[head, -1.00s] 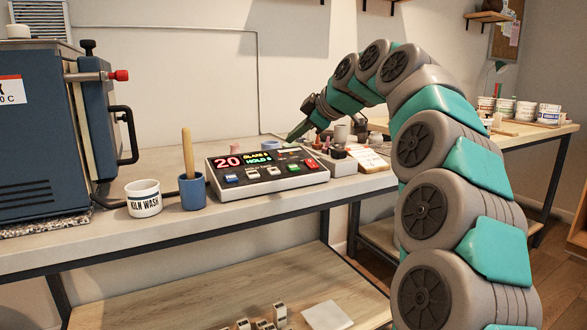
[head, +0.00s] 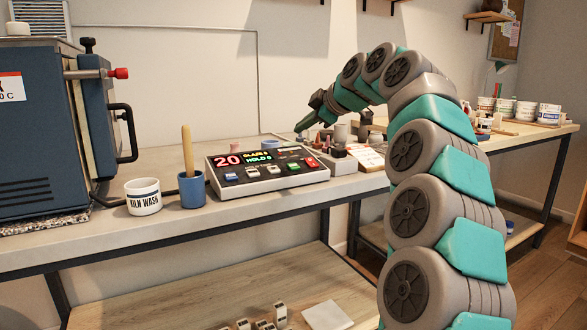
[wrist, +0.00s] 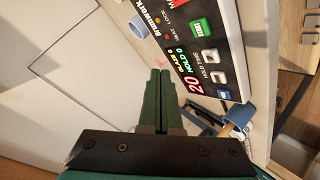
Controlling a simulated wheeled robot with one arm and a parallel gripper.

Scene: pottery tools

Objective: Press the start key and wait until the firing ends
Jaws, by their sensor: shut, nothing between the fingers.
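The controller (head: 215,184) is a grey box with a dark sloped face on the bench. Its display (head: 250,158) is lit, with a red 20 and a line reading HOLD; the small digits are hard to read. The green start key (wrist: 201,27), labelled START, shows in the wrist view at the far end of a row of keys, not visibly covered. My gripper (head: 299,129) is above and behind the controller's right end, apart from it. In the wrist view its fingers (wrist: 160,73) are together and empty, beside the display edge.
The blue kiln (head: 35,140) with a black handle stands at the left. A kiln wash pot (head: 143,204) and a blue cup (head: 192,196) with a wooden stick stand left of the controller. Small items crowd its right side. The bench behind it is mostly clear.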

